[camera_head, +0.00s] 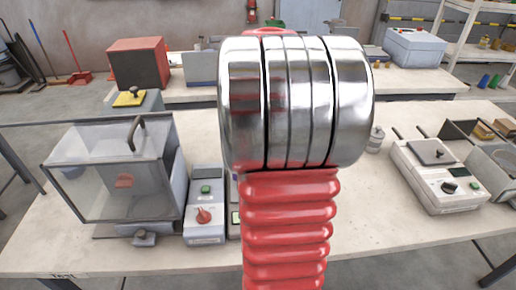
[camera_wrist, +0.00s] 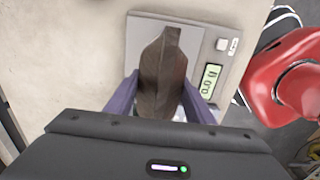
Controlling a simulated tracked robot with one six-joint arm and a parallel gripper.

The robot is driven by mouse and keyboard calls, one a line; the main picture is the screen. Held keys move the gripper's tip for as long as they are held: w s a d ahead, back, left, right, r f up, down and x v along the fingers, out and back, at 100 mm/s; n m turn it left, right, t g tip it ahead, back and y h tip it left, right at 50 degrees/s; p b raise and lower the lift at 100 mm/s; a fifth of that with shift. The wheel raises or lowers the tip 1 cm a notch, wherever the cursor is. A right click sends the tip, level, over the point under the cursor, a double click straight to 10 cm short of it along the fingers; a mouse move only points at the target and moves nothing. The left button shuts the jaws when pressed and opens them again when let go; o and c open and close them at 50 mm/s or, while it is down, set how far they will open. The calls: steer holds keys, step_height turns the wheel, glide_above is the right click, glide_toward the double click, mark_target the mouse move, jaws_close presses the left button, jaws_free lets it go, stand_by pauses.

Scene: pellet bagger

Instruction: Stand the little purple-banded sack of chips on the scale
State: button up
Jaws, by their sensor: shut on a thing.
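In the wrist view my gripper (camera_wrist: 160,100) is shut on a small dark brown sack (camera_wrist: 162,72), held between its two fingers. The sack's pinched top edge points toward the camera. I cannot make out a purple band on it. The scale (camera_wrist: 138,42), a pale grey flat plate with a button and a lit display (camera_wrist: 210,80), lies below the sack. The display seems to read zero. I cannot tell whether the sack's base touches the plate. In the head view my arm hides the gripper, the sack and most of the scale.
On the bench (camera_head: 370,215) in the head view, a clear-fronted chamber (camera_head: 95,190) stands left, beside a grey control box (camera_head: 205,228) with a red knob. A white machine (camera_head: 438,190) stands right.

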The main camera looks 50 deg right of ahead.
steer(key=shift+f, duration=0.15)
steer(key=o, duration=1.6)
steer(key=shift+f, duration=0.1)
step_height(320, 180, up, 14)
steer(key=shift+f, duration=0.1)
